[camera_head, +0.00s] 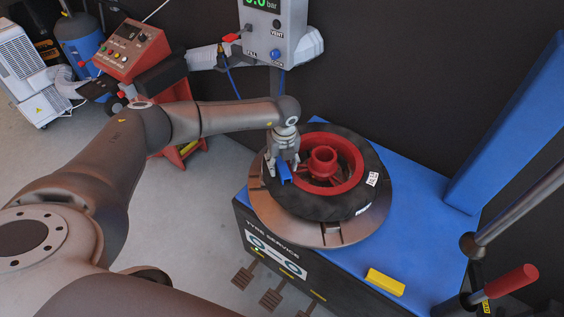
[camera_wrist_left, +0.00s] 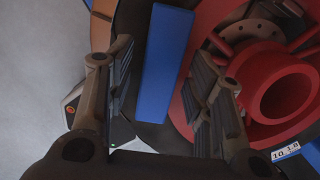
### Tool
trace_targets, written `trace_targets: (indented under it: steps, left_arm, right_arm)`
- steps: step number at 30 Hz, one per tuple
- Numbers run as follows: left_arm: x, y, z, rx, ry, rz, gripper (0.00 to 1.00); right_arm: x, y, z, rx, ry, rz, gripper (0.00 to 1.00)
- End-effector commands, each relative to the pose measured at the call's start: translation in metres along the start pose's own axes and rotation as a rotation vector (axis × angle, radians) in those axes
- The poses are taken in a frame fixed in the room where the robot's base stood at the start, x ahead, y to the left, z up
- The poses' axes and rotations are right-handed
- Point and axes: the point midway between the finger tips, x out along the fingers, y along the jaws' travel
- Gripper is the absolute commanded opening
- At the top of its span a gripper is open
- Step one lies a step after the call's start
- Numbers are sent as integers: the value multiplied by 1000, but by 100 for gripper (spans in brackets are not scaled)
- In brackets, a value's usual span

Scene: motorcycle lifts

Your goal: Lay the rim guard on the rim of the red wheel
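The red wheel's rim (camera_head: 350,158) lies flat inside a black tyre (camera_head: 332,207) on the turntable. A blue bar, which I take to be the rim guard (camera_head: 285,174), is at the left edge of the rim, over the tyre's inner edge. My left gripper (camera_head: 283,166) is right above it. In the left wrist view the blue bar (camera_wrist_left: 165,65) lies between the two fingers (camera_wrist_left: 160,85), with a gap showing on each side. The fingers look open around it. The red rim (camera_wrist_left: 200,50) is just right of the bar. Whether the bar touches the rim is unclear. My right gripper is out of view.
The turntable (camera_head: 340,238) sits on a blue machine top (camera_head: 425,225). A yellow block (camera_head: 385,282) lies near its front edge. A blue column (camera_head: 510,125) and a red-handled lever (camera_head: 510,282) stand at right. An inflator box (camera_head: 275,35) hangs behind the wheel.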

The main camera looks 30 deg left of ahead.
Motion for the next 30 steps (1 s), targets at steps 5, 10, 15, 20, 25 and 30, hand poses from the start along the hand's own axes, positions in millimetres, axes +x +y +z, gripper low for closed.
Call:
trace_targets:
  steps: [5, 10, 15, 20, 25, 30]
  left_arm:
    - [0, 0, 0, 0, 0, 0, 50]
    - [-5, 0, 1, 0, 0, -1, 50]
    - [-26, 0, 1, 1, -2, -4, 50]
    - [-61, -1, 1, 1, -3, -5, 50]
    - [-95, -1, 1, 0, -3, -4, 50]
    - [-116, 0, 0, 0, -1, -2, 50]
  right_arm:
    - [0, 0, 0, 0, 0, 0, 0]
    - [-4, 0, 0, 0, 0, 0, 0]
    - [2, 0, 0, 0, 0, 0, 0]
    - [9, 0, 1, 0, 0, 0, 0]
    - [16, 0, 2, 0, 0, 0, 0]
    - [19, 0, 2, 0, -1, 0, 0]
